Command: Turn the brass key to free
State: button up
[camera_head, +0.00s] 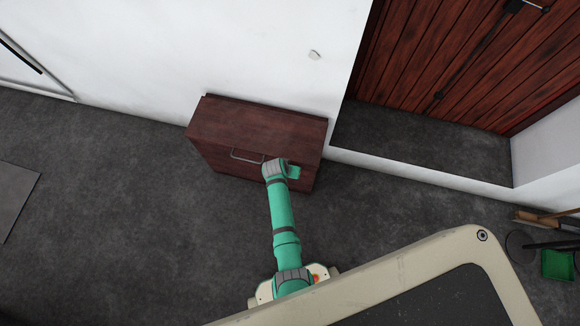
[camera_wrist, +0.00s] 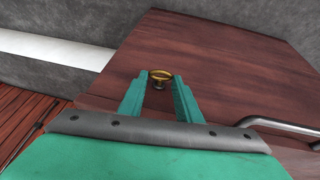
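The brass key (camera_wrist: 159,74) shows in the wrist view as a small yellow ring-shaped bow on a short stem, set in the front of a dark red wooden cabinet (camera_wrist: 215,75). My gripper (camera_wrist: 160,83) is open, with its two green fingers apart on either side of the key as seen in the wrist view. I cannot tell whether either finger touches it. In the head view my gripper (camera_head: 293,172) is at the right part of the cabinet front, and the key is hidden there.
A metal bar handle (camera_wrist: 285,127) is on the cabinet front to the right in the wrist view. The cabinet (camera_head: 250,120) stands against a white wall (camera_head: 200,50). Grey floor (camera_head: 110,200) is clear to its left. A green bin (camera_head: 557,265) is at the far right.

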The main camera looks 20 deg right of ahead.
jog(key=shift+s+d+t+y, duration=0.15)
jog(key=shift+t+y, duration=0.25)
jog(key=shift+y, duration=0.2)
jog(key=o, duration=1)
jog(key=shift+o, duration=0.2)
jog(key=v, duration=1)
jog(key=shift+r, duration=0.4)
jog(key=shift+s, duration=0.15)
